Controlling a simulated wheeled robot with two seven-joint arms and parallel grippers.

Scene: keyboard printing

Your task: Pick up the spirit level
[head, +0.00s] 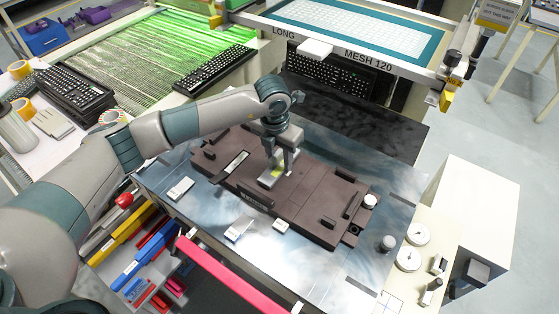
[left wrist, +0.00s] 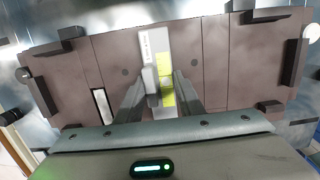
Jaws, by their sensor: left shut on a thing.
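The spirit level (head: 267,182) is a short light-grey bar with yellow-green patches. It is at the middle of the dark brown fixture plate (head: 310,205). In the left wrist view the spirit level (left wrist: 155,45) runs up and down the picture, between the two fingers. My left gripper (head: 284,170) points down over it and is shut on it; its fingers (left wrist: 160,90) hide part of its sides. Whether the level touches the plate or is just above it, I cannot tell. My right gripper is in neither view.
The plate has raised dark blocks along its edges and stands on a shiny metal table (head: 210,205). Small white blocks (head: 181,188) lie along the front. Dials (head: 418,235) stand at right. A screen frame (head: 355,35) and keyboards (head: 210,68) are behind.

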